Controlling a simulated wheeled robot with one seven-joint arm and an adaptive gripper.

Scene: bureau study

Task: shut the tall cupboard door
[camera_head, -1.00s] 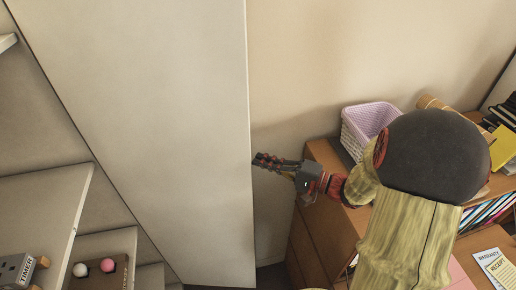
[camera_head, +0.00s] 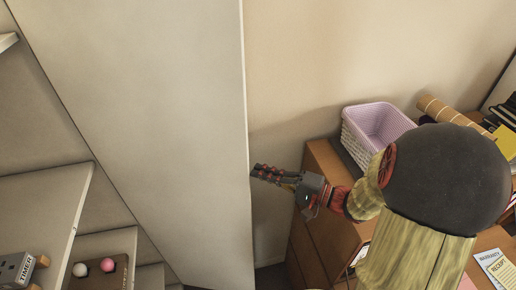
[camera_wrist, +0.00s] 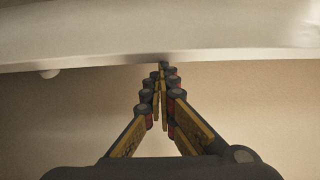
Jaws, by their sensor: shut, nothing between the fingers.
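The tall cupboard door (camera_head: 150,120) is a large pale panel standing open in the head view. Its free edge faces right, towards my gripper. My gripper (camera_head: 257,170) is shut and empty, with its fingertips at the door's free edge. In the wrist view the shut fingers (camera_wrist: 162,68) meet the lower rim of the pale door (camera_wrist: 160,35). They look to be touching it or very close; I cannot tell which.
Cupboard shelves (camera_head: 40,205) at the left hold a timer box (camera_head: 15,270) and a tray with balls (camera_head: 97,275). A wooden cabinet (camera_head: 318,235) at the right bears a lilac basket (camera_head: 375,125), a rolled tube (camera_head: 445,112) and papers (camera_head: 495,268). Bare wall lies behind.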

